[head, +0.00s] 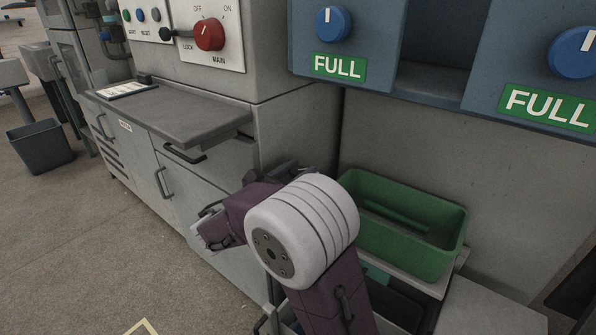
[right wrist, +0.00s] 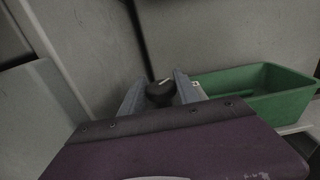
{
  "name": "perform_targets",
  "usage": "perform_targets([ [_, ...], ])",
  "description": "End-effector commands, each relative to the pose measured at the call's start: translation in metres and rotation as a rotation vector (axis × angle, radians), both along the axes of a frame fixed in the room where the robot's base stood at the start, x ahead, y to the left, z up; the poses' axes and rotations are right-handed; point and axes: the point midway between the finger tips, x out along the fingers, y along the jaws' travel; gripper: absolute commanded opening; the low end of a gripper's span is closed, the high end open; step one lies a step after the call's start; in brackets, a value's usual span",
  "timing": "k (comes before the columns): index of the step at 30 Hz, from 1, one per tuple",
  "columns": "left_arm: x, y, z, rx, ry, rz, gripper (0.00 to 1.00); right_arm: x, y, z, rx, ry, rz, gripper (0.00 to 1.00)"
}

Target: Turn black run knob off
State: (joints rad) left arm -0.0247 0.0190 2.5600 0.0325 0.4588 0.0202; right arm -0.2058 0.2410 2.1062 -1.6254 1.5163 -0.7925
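In the right wrist view, a black knob (right wrist: 160,92) with a pale pointer mark sits between the two grey fingers of my right gripper (right wrist: 161,93). One finger stands at each side of it, and little or no gap shows. I cannot tell whether the fingers press on it. In the head view, my right arm's white and purple links hide the black knob and most of the gripper, close to the grey machine front. My left gripper is not in view.
A green bin (head: 410,225) stands right of my right arm, and also shows in the right wrist view (right wrist: 255,95). A grey shelf (head: 175,112) juts out at left. A red main switch (head: 209,34) and blue knobs (head: 333,23) sit above. Floor is open at left.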

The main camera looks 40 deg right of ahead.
Motion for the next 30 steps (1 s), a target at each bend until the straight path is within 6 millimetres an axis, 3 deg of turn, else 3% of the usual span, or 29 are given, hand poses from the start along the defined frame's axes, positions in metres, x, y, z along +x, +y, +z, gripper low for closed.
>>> perform_targets([
  [8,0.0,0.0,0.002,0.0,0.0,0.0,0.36,-0.001,0.0,0.0,0.0,0.002,0.057,0.0],
  [17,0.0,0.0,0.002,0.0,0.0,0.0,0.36,-0.002,-0.001,-0.002,0.003,0.002,0.273,0.0],
  [30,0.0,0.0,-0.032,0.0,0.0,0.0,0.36,-0.002,-0.002,-0.004,0.0,0.001,0.616,0.0],
])
